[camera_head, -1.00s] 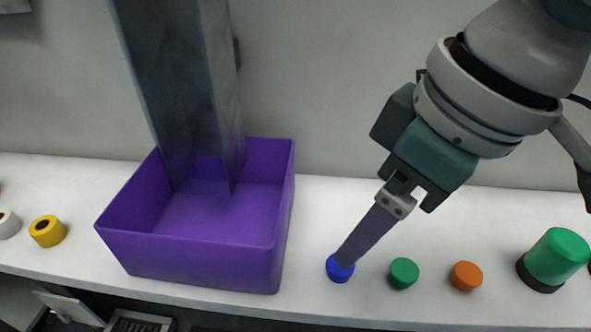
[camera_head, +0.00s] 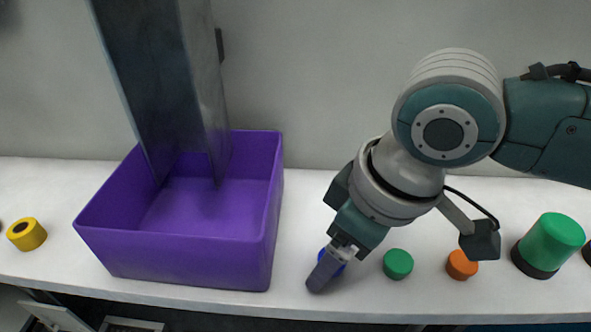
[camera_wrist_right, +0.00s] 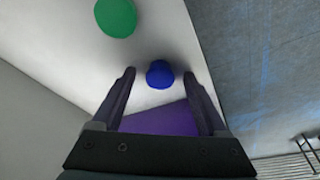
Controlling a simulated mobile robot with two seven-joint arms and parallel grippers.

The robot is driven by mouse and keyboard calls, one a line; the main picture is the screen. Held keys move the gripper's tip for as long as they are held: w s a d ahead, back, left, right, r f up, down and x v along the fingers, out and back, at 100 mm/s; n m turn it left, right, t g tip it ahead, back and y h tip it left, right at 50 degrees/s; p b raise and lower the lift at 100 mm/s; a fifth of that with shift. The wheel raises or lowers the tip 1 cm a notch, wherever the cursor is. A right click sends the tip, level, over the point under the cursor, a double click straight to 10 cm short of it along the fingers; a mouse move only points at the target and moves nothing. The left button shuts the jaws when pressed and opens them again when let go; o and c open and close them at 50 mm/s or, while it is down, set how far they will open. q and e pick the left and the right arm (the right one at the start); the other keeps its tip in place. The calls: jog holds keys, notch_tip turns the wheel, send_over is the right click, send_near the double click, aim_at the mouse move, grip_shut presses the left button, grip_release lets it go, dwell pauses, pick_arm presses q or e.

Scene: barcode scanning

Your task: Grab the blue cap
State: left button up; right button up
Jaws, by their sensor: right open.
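The blue cap (camera_head: 338,269) sits on the white shelf near its front edge, partly hidden behind a finger of my right gripper (camera_head: 318,282). In the right wrist view the blue cap (camera_wrist_right: 160,74) lies between the two fingertips of the open right gripper (camera_wrist_right: 159,75), with a gap showing on both sides. The gripper points down at the shelf and holds nothing. My left gripper is in neither view.
A purple open box (camera_head: 190,250) stands left of the cap, with a grey metal column (camera_head: 160,80) rising at its back. A green cap (camera_head: 398,264), an orange cap (camera_head: 462,265) and a green-topped cylinder (camera_head: 553,240) stand to the right. A yellow ring-like piece (camera_head: 27,234) is far left.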

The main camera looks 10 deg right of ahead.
jog(key=shift+c, duration=0.3)
grip_shut()
dwell(0.4)
